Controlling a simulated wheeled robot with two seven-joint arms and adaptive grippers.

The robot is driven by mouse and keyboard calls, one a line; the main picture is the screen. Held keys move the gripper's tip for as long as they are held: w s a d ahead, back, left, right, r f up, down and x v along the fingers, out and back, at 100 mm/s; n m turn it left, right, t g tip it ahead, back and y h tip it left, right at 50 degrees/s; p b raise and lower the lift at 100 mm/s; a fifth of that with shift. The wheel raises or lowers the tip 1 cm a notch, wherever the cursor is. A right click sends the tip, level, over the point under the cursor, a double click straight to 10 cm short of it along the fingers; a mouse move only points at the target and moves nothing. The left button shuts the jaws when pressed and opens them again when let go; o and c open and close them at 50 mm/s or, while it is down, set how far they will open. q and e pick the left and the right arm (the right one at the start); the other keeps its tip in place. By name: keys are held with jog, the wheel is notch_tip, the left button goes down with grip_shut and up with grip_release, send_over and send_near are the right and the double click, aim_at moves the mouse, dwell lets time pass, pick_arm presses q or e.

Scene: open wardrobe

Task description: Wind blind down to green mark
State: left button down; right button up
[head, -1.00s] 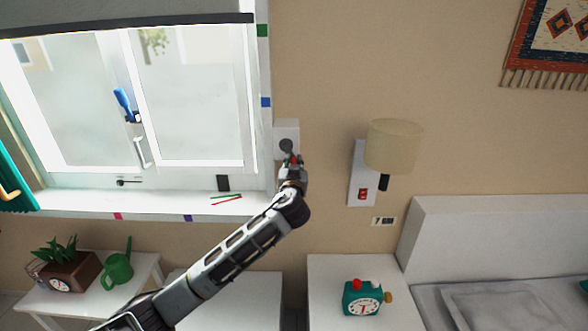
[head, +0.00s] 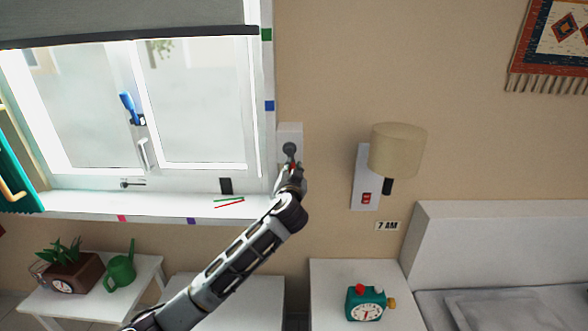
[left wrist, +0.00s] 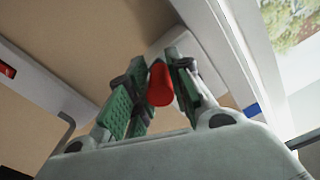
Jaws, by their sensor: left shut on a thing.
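The grey blind (head: 130,18) hangs over the top of the window. Its dark bottom bar (head: 130,37) slopes in the picture, and its right end is about level with the green mark (head: 266,34) on the frame. The winder (head: 290,148) is a grey round hub on a white plate right of the window. My left gripper (head: 292,172) is at the winder, below the hub. In the left wrist view, the fingers of my left gripper (left wrist: 159,85) are shut on the red crank knob (left wrist: 160,84). My right gripper is not in view.
A blue mark (head: 269,105) is lower on the frame. A wall lamp (head: 397,150) with a red switch (head: 366,198) stands out right of the winder. A teal alarm clock (head: 366,304) is on the bedside table. Red and green sticks (head: 229,202) lie on the sill.

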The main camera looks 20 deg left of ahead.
pick_arm(q)
jog(key=shift+s+a+f+m+p, duration=0.15)
jog(key=shift+a+f+m+p, duration=0.25)
jog(key=shift+m, duration=0.5)
jog(key=shift+a, duration=0.1)
jog(key=c, duration=1.3)
grip_release()
jog(key=shift+c, duration=0.2)
jog(key=shift+o, duration=0.4)
jog(key=shift+s+f, duration=0.1)
jog(key=shift+s, duration=0.1)
jog(key=v, duration=1.1)
jog(key=shift+s+d+r, duration=0.25)
jog(key=shift+r, duration=0.25)
